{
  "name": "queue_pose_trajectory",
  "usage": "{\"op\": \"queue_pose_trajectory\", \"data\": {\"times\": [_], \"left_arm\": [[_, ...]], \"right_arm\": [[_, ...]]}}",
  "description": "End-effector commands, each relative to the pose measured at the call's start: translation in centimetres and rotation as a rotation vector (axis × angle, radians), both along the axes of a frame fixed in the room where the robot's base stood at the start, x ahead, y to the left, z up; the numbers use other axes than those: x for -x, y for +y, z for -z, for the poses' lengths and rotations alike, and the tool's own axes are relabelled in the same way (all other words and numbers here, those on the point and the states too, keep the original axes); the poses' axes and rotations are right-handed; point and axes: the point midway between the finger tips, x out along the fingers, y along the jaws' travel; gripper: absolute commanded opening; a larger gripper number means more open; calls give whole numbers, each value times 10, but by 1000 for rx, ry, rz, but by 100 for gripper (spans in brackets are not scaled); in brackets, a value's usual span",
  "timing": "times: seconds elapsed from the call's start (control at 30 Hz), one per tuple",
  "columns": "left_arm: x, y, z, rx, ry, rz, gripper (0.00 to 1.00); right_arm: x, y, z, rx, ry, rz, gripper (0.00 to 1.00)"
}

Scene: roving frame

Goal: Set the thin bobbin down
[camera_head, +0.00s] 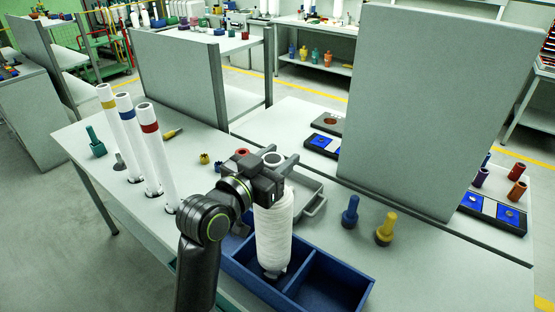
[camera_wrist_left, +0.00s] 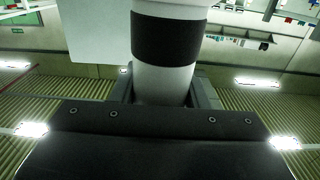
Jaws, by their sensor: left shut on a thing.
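My left gripper (camera_head: 276,162) is shut on the upper end of a white bobbin (camera_head: 273,230). The bobbin hangs nearly upright, with a pale ring-shaped top showing beside the jaws. In the left wrist view a white tube with a black band (camera_wrist_left: 168,38) stands between the jaws (camera_wrist_left: 165,92). The bobbin's lower end overlaps the blue divided tray (camera_head: 342,270) near its divider. I cannot tell whether it touches the tray floor. My right gripper is not in view.
White tubes with yellow, blue and red bands (camera_head: 149,128) stand at the left. A blue peg-like piece (camera_head: 350,212) and a yellow one (camera_head: 386,229) stand right of the tray. A grey upright panel (camera_head: 425,100) blocks the back right. The table's front right is clear.

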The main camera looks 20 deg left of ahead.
Motion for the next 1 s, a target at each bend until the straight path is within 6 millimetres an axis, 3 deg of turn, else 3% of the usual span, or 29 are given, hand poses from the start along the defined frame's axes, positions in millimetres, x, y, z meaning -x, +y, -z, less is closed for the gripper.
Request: {"op": "queue_pose_trajectory", "data": {"times": [0.43, 0.47, 0.6, 1.0], "left_arm": [[0, 0, 7, 1, -6, 0, 0], [0, 0, 7, 0, -2, 0, 44], [0, 0, 7, 0, -2, 0, 62], [3, 1, 5, -1, -3, -1, 63]], "right_arm": [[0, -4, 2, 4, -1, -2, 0], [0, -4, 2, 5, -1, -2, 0], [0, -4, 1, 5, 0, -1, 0], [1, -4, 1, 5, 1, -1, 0]]}}
